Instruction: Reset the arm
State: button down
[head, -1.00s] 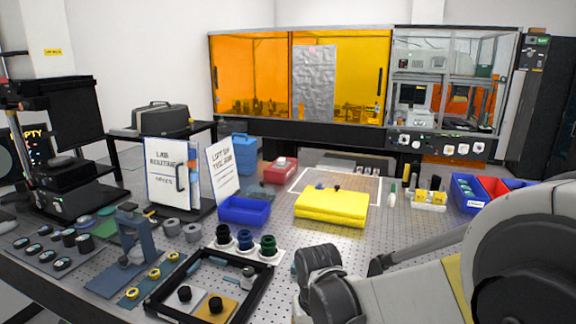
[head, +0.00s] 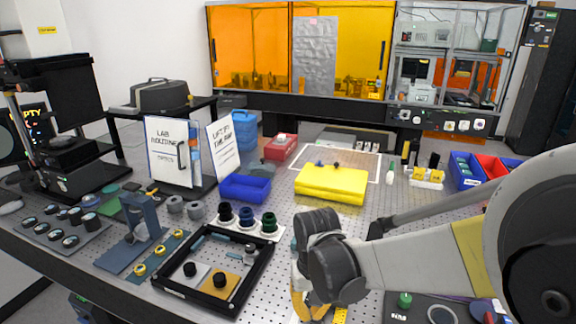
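My arm comes in from the right edge in the head view, over the front right of the perforated table (head: 285,225). Its grey and dark wrist end hangs above the table, right of the black frame tray. My gripper (head: 318,306) shows only in part, as yellowish pieces below the wrist at the bottom edge. Its fingertips are cut off or hidden, so I cannot tell whether it is open or holds anything.
A yellow folded cloth (head: 331,182) lies behind the wrist. A black frame tray (head: 262,272), blue bin (head: 244,188), and dark knobs (head: 245,218) stand left of it. An orange-windowed enclosure (head: 250,45) stands at the back. Bare table shows between cloth and knobs.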

notch_tip(320, 180, up, 2)
jog(key=shift+r+p, duration=0.15)
jog(key=shift+p, duration=0.4)
jog(key=s+d+r+m+t+b, duration=0.1)
jog(key=s+d+r+t+b, duration=0.1)
jog(key=d, duration=0.5)
jog(key=s+d+r+m+t+b, duration=0.1)
jog(key=s+d+r+t+b, duration=0.1)
jog(key=s+d+r+t, duration=0.3)
jog(key=s+d+r, duration=0.1)
jog(key=s, duration=0.2)
jog(key=shift+d, duration=0.4)
dwell(0.8)
